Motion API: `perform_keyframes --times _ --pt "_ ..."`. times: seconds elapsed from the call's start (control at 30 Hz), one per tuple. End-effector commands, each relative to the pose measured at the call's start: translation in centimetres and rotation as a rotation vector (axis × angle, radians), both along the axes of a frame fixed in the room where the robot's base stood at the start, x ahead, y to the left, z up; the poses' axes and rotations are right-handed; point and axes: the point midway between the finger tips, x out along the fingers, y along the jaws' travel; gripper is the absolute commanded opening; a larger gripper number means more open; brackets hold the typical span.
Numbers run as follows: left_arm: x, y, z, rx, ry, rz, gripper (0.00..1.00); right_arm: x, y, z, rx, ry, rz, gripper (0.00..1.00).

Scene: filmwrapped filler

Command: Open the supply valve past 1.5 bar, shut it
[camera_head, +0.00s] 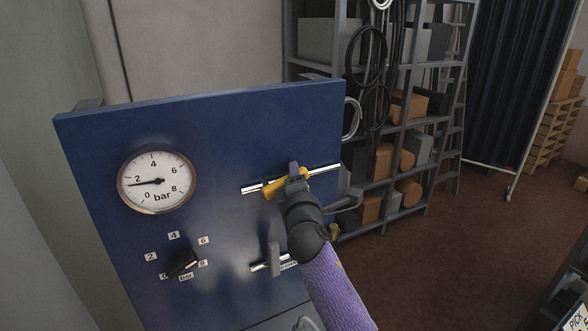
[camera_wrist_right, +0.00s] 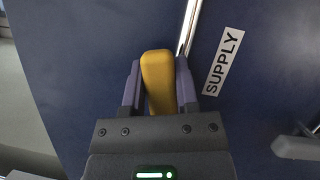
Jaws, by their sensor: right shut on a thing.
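The yellow supply valve handle (camera_head: 271,190) lies at a slight angle to its bright pipe on the blue panel (camera_head: 225,120). My right gripper (camera_head: 293,174) is at it, its jaws on both sides. In the right wrist view, my right gripper (camera_wrist_right: 158,90) is shut on the yellow handle (camera_wrist_right: 158,78), with the SUPPLY label (camera_wrist_right: 222,62) beside it. The gauge (camera_head: 156,181) has its needle to the left, a little below the 2 mark. My left gripper is not in view.
A black knob (camera_head: 182,263) with a bar scale sits low on the panel. A grey handle (camera_head: 274,256) stands across a lower pipe, its label partly hidden by my arm.

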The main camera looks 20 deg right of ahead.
Motion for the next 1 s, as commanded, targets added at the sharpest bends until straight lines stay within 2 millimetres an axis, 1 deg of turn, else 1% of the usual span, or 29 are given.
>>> perform_keyframes --times 0.2,0.4,0.9,0.93,0.97,1.0 --pt "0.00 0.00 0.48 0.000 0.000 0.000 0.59 0.00 -0.13 -0.70 0.099 0.009 0.000 0.00" --pt "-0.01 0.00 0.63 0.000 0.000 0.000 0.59 0.00 -0.17 -1.01 0.146 0.009 -0.001 0.00" --pt "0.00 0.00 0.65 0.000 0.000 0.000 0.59 0.00 -0.19 -1.12 0.158 0.010 -0.001 0.00" --pt "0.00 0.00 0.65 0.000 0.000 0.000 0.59 0.00 -0.19 -1.12 0.158 0.010 -0.001 0.44" --pt "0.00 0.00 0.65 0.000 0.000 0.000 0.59 0.00 -0.19 -1.11 0.159 0.010 -0.001 0.51" --pt "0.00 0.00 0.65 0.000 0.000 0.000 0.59 0.00 -0.19 -1.09 0.158 0.009 -0.001 0.59"
